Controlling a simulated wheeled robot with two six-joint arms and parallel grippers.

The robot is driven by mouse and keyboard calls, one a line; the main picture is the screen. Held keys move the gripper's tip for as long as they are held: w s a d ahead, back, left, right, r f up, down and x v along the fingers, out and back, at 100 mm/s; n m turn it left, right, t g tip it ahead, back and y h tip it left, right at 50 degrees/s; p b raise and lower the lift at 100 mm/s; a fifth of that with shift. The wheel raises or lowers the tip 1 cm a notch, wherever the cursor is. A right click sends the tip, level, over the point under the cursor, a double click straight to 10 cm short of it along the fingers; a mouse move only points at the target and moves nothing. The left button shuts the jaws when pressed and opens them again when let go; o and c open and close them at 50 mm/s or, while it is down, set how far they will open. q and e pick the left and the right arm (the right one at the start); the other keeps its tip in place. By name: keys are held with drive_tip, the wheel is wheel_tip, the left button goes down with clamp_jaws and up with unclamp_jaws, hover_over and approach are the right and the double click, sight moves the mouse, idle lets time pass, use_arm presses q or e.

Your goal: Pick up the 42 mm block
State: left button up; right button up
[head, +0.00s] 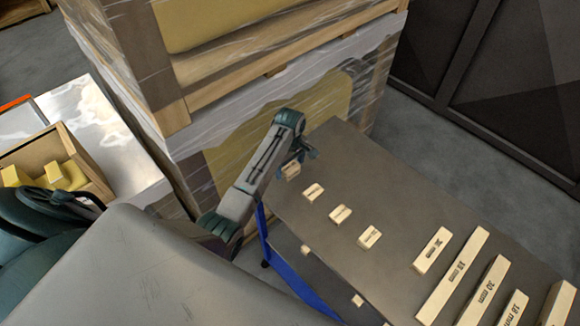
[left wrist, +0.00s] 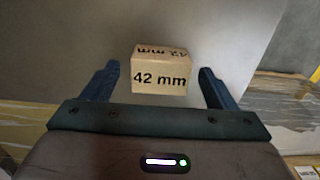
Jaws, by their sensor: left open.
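The 42 mm block (left wrist: 160,78) is a small pale wooden block with black print on two faces. In the left wrist view it sits between the two blue fingers of my open left gripper (left wrist: 158,85), with a gap on each side. In the head view the block (head: 291,170) is at the far left end of the grey table (head: 385,190), partly hidden by my left gripper (head: 301,155). My right gripper is not in view.
Several other wooden blocks, such as a small one (head: 313,193) and a long one (head: 454,275), lie in a row along the table. A wrapped pallet stack (head: 240,100) stands close behind the table's far end. A wooden box (head: 60,165) with yellow pieces is at the left.

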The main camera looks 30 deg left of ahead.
use_arm(q)
drive_tip(key=shift+f, duration=0.7)
drive_tip(key=c, duration=1.1)
drive_tip(key=shift+o, duration=0.2)
